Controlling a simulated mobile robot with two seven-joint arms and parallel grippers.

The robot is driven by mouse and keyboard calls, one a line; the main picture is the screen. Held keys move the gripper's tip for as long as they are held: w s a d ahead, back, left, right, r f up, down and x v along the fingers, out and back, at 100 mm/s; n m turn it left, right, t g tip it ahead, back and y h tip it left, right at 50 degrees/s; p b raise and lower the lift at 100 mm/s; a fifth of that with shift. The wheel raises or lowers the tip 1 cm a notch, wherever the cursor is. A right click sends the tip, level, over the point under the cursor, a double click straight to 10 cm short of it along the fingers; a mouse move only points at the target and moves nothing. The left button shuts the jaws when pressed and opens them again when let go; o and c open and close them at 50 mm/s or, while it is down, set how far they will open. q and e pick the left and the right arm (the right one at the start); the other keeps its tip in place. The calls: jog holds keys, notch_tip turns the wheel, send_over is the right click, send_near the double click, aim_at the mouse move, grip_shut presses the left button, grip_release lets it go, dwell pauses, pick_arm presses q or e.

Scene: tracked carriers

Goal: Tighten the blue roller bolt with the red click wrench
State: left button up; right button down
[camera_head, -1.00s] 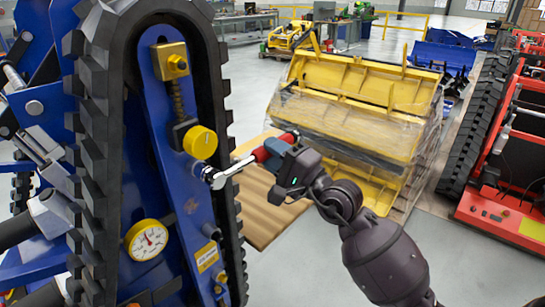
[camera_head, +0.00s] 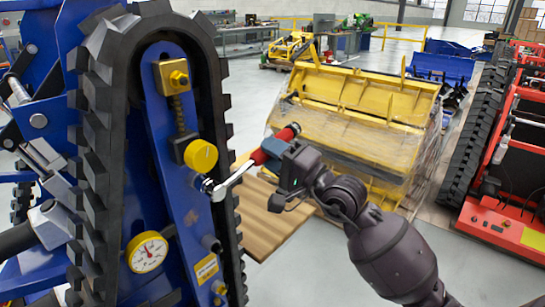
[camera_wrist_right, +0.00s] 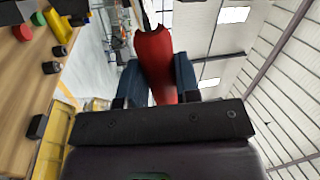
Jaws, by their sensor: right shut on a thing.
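The red click wrench (camera_head: 262,154) has a red handle and a chrome shaft and head. My right gripper (camera_head: 276,150) is shut on its handle, which slants up to the right. In the wrist view the red handle (camera_wrist_right: 155,62) sits between the two blue-grey fingers. The chrome head (camera_head: 213,189) is at the blue roller frame (camera_head: 178,205) of the tracked carrier, below the yellow round knob (camera_head: 201,155). The bolt under the head is hidden, so I cannot tell how fully the head is seated. My left gripper is not in view.
The black rubber track (camera_head: 98,180) loops around the frame, close to the wrench. A dial gauge (camera_head: 147,252) sits lower on the carrier. A wooden board (camera_head: 262,215) lies behind the wrench, before a wrapped yellow bucket (camera_head: 355,100). A red machine (camera_head: 510,215) stands at right.

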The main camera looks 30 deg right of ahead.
jog(key=shift+s+a+r+n+g+y+p, duration=0.1)
jog(key=shift+a+r+n+g+y+p, duration=0.15)
jog(key=shift+r+n, duration=0.8)
jog(key=shift+s+a+r+n+g+y+p, duration=0.1)
jog(key=shift+a+r+n+g+y, duration=0.2)
jog(key=shift+r+n, duration=0.7)
jog(key=shift+s+a+r+n, duration=0.15)
jog(key=shift+a+r+n, duration=0.25)
jog(key=shift+r+n, duration=0.35)
jog(key=shift+f, duration=0.1)
jog(key=shift+a+r+n+g+y, duration=0.2)
jog(key=shift+r+n+g+y, duration=0.1)
jog(key=shift+n, duration=0.2)
jog(key=shift+s+a+r+n+p, duration=0.35)
jog(key=shift+a+r+n, duration=0.3)
jog(key=shift+n, duration=0.25)
jog(key=shift+w+d, duration=0.1)
jog(key=shift+f, duration=0.1)
jog(key=shift+w+d+f+m+b, duration=0.15)
jog(key=shift+d+f+m+b, duration=0.3)
jog(key=shift+m, duration=0.15)
jog(key=shift+f, duration=0.1)
